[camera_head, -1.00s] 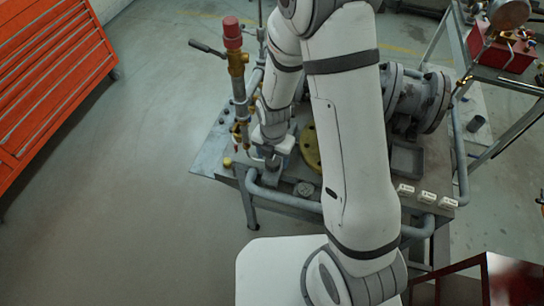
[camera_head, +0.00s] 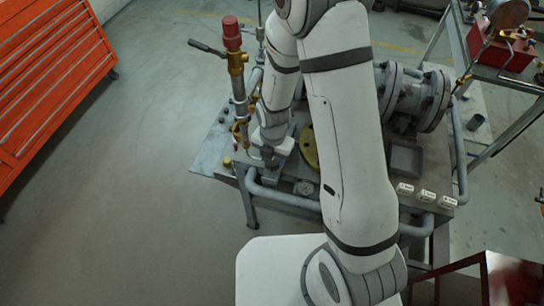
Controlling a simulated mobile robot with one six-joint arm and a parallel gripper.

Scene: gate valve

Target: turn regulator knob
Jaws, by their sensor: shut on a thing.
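My gripper (camera_head: 268,156) is low over the left part of the grey bench (camera_head: 210,160), just right of the upright pipe with brass fittings (camera_head: 240,130). It appears shut, with its fingers small and partly hidden by my wrist. The regulator knob cannot be made out apart from the gripper; what the fingers hold is hidden at their tips. A red cap (camera_head: 232,32) tops the brass valve (camera_head: 237,63) on the upright pipe, well above my gripper and apart from it.
A dark lever (camera_head: 206,48) sticks out left from the brass valve. A yellow wheel (camera_head: 310,147) stands right of my gripper, partly behind my arm. A round gauge (camera_head: 304,188) is at the bench front. Large flanged pipework (camera_head: 425,100) stands right.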

